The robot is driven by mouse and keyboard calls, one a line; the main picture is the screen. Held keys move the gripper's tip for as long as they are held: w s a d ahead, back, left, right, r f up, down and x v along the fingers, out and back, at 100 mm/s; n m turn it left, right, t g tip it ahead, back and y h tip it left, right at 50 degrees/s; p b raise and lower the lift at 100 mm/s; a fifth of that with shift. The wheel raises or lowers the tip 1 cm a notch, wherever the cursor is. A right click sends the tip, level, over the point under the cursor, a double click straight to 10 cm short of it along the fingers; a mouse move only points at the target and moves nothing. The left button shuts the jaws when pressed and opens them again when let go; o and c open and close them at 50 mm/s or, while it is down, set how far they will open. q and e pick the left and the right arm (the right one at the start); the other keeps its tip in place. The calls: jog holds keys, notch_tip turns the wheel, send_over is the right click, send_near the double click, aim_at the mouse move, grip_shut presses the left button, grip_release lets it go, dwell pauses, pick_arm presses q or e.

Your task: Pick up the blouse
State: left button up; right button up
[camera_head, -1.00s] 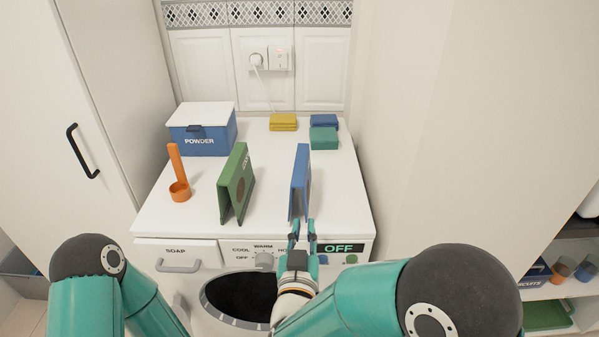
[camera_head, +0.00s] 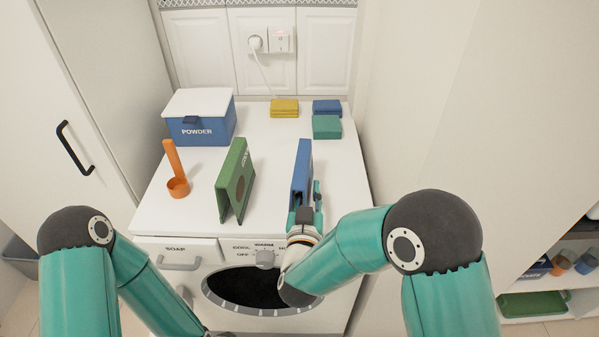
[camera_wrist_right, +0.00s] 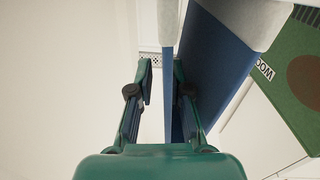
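No thing in view is clearly a blouse. A blue tent-shaped folded board (camera_head: 301,163) stands on the white washer top, and it shows large in the right wrist view (camera_wrist_right: 215,65). My right gripper (camera_head: 307,197) is at the near end of this board. In the right wrist view its fingers (camera_wrist_right: 160,95) are apart, with a thin blue panel edge between them, nearer the right finger. I cannot tell whether a finger touches it. My left arm comes down at the left; its gripper is out of view.
A green tent-shaped board (camera_head: 235,181) stands left of the blue one. An orange scoop (camera_head: 178,186) and a blue powder box (camera_head: 200,128) are farther left. The washer top's middle is clear.

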jog(key=shift+s+a, duration=0.15)
jog(key=shift+c, duration=0.4)
grip_shut()
jog(key=shift+a, duration=0.1)
jog(key=shift+r, duration=0.1)
notch_tip(320, 180, up, 25)
jog(key=p, duration=0.5)
